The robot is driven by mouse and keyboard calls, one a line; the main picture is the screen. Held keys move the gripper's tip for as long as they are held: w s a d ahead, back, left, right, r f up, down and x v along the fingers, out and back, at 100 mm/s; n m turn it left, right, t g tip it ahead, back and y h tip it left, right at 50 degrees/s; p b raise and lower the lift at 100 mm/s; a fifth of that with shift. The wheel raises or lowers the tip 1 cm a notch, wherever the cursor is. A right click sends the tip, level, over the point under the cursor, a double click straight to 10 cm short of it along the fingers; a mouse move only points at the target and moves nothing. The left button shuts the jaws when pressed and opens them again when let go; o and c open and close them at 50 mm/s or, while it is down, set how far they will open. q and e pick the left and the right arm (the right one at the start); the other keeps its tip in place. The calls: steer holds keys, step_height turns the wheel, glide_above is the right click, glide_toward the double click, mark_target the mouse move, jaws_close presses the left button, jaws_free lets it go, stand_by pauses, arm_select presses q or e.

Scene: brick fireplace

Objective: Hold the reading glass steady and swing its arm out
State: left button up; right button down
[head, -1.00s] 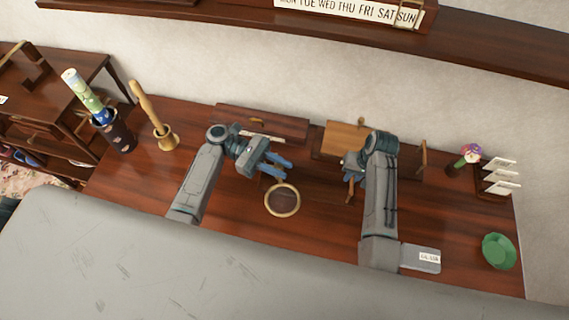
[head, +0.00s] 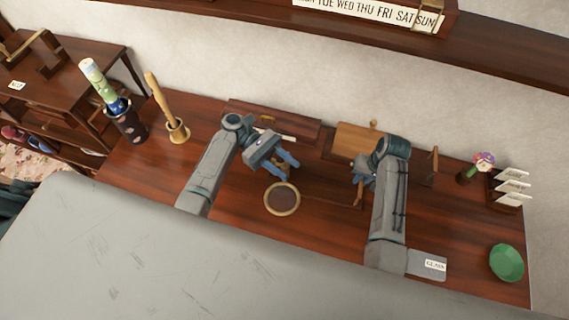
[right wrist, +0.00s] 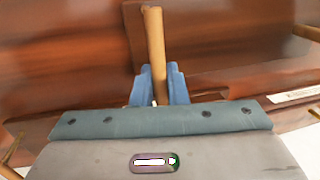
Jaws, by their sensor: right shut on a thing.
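The reading glass shows in the head view as a round lens in a brass-coloured ring (head: 282,198) over the middle of the desk. My left gripper (head: 286,167) is just behind the ring, its blue fingers apart, with something brass-coloured partly hidden around them. My right gripper (head: 360,184) is to the right of the ring and shut on a slim wooden handle. The handle (right wrist: 154,45) rises between the blue fingers in the right wrist view. Whether the handle joins the glass is not clear.
The desk (head: 230,185) carries a mortar with pestle (head: 176,130) and a dark holder (head: 130,124) at left. A wooden box (head: 358,140) stands behind my right gripper. A green bowl (head: 507,263) and card rack (head: 505,195) are at right.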

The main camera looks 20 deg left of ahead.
mark_target(284, 165)
arm_select(q)
steer(key=shift+o, duration=0.2)
steer(key=shift+r, duration=0.1)
step_height(284, 165, up, 10)
steer(key=shift+f, duration=0.1)
stand_by(0.3)
steer(key=shift+f, duration=0.1)
steer(key=s+a+f+n+t, duration=0.4)
steer(key=a+f+n+t, duration=0.6)
steer(key=t, duration=0.4)
steer(key=shift+m, duration=0.5)
steer(key=x, duration=1.1)
steer(key=shift+d+f, duration=0.1)
steer(key=shift+f, duration=0.2)
jaws_close()
